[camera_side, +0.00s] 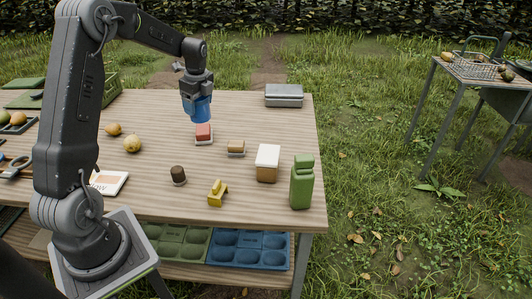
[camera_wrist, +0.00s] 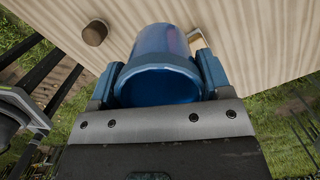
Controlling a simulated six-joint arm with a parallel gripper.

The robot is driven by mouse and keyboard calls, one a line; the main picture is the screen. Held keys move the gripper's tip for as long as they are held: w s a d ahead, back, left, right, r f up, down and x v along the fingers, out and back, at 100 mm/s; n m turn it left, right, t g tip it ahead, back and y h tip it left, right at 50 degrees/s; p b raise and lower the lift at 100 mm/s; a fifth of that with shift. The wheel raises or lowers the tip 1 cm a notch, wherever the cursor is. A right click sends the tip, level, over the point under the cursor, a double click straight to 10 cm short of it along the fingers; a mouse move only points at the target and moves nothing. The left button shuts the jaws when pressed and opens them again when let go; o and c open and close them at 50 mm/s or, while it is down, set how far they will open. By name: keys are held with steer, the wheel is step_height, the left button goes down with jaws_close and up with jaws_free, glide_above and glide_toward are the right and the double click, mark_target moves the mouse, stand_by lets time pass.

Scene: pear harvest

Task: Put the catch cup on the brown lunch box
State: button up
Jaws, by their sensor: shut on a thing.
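The blue catch cup (camera_side: 199,110) is in my gripper (camera_side: 197,93), held above the table near the red block. In the wrist view the cup (camera_wrist: 158,84) sits between both fingers of my gripper (camera_wrist: 159,76), its round opening toward the camera. Nothing rests on the lid.
A red block (camera_side: 203,132) is just below the cup. A small brown block (camera_side: 236,148), a dark cylinder (camera_side: 178,175), a yellow object (camera_side: 217,192) and a green bottle (camera_side: 302,182) stand nearby. A grey case (camera_side: 284,95) is at the back right. Pears (camera_side: 133,145) lie left.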

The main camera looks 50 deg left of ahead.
steer(key=w+d+r+m, duration=0.2)
steer(key=d, duration=0.4)
steer(key=w+d+r+m, duration=0.2)
steer(key=d, duration=0.4)
glide_toward(266, 152)
steer(key=shift+s+a+f, duration=0.15)
steer(key=shift+f, duration=1.8)
steer(key=shift+f, duration=0.1)
steer(key=o, duration=0.9)
